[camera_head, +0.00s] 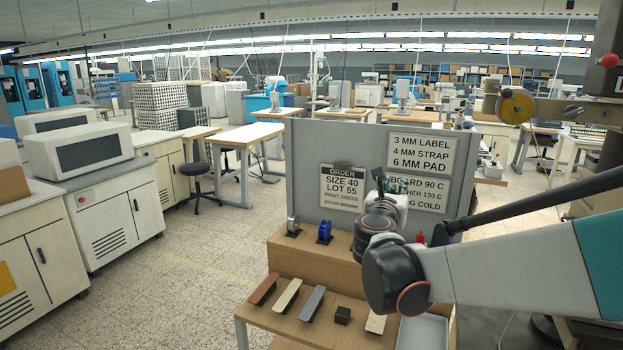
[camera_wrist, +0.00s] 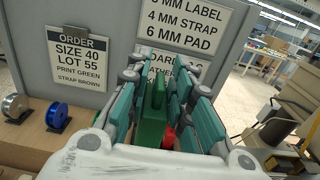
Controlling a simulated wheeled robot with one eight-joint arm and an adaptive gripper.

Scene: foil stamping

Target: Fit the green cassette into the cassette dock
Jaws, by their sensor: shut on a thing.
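In the wrist view the green cassette (camera_wrist: 153,122) stands between the teal fingers of my gripper (camera_wrist: 160,82), which is shut on it. In the head view my gripper (camera_head: 393,192) is above the wooden bench, in front of the grey panel, and largely hidden by my own wrist. I cannot make out the cassette clearly there. I cannot identify the cassette dock in either view.
A silver spool (camera_head: 293,225) and a blue spool (camera_head: 325,232) stand on the raised wooden shelf (camera_head: 285,254). A red item (camera_wrist: 168,138) shows beside the cassette. Several flat strips and a dark block (camera_head: 343,315) lie lower. The grey panel (camera_head: 310,160) with signs stands behind.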

